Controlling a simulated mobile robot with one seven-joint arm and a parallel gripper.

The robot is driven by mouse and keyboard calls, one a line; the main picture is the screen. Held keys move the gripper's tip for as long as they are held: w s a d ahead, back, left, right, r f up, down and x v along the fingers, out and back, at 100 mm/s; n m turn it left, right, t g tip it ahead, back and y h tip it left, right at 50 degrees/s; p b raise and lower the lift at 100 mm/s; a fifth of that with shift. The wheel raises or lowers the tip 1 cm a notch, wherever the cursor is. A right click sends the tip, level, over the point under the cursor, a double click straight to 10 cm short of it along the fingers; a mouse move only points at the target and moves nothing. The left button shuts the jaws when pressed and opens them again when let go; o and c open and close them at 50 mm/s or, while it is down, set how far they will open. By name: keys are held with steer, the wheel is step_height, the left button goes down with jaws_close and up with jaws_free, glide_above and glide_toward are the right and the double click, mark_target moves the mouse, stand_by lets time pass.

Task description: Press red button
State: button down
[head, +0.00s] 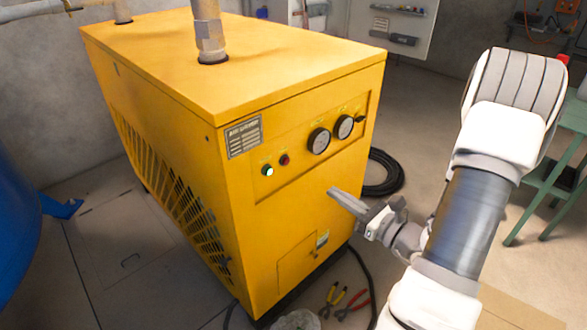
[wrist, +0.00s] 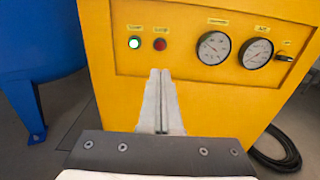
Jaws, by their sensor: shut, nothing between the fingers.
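A small red button (head: 284,159) sits on the front panel of a yellow machine (head: 300,220), just right of a lit green-white button (head: 267,170). In the wrist view the red button (wrist: 160,44) is above the fingertips, with the lit button (wrist: 134,43) to its left. My gripper (head: 332,192) is shut and empty, its fingers pointing toward the machine's front. In the wrist view my gripper (wrist: 160,72) has its tips just below the red button in the picture. I see no contact with the panel in either view.
Two round gauges (head: 319,140) and a black switch (head: 360,119) are right of the buttons. A blue tank (head: 18,225) stands left. Pliers (head: 350,304) and a coiled black hose (head: 384,175) lie on the floor. A green table (head: 550,180) stands right.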

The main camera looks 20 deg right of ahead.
mark_target(287, 162)
steer(key=b+x, duration=0.3)
steer(key=x, duration=1)
steer(key=shift+w+a, duration=0.1)
steer(key=shift+w, duration=0.05)
steer(key=shift+w+a+r, duration=0.1)
steer(key=shift+w, duration=0.25)
